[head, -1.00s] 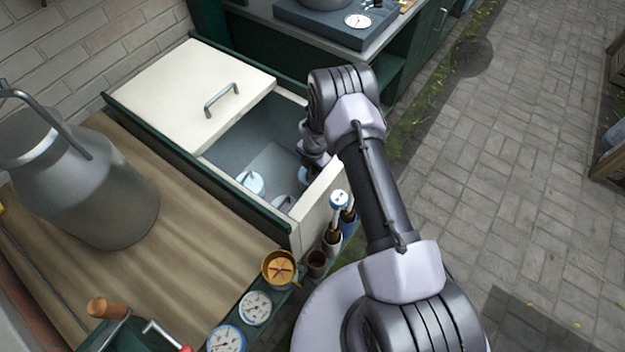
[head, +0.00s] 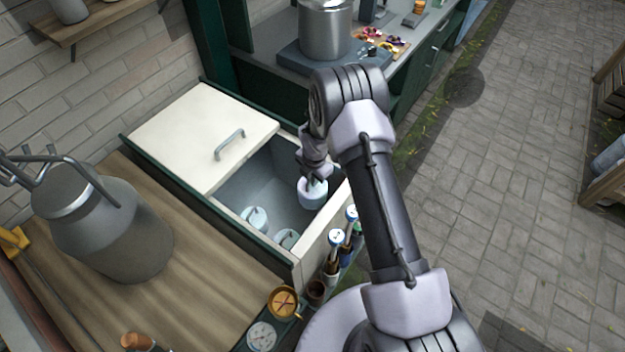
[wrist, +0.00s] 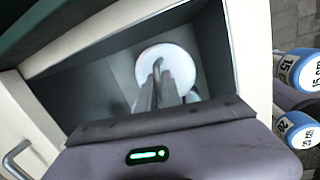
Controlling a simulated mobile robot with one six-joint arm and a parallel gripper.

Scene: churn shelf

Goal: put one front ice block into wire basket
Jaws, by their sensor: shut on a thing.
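The held ice block (head: 313,196) is a pale blue-white cylinder with a hooked handle on top. My gripper (head: 314,176) is shut on it inside the open part of the cream chest. In the wrist view its round white top (wrist: 178,58) lies below the fingers of my gripper (wrist: 168,92), which close around the dark hook. Two more ice blocks sit in the chest: one at left (head: 255,219) and one closer to the front wall (head: 287,238). I cannot make out a wire basket in any view.
A cream lid (head: 200,135) with a grey handle covers the chest's far-left part. The chest's front wall (head: 322,235) is close to the held block. A large metal churn (head: 110,230) stands on the wooden counter at left.

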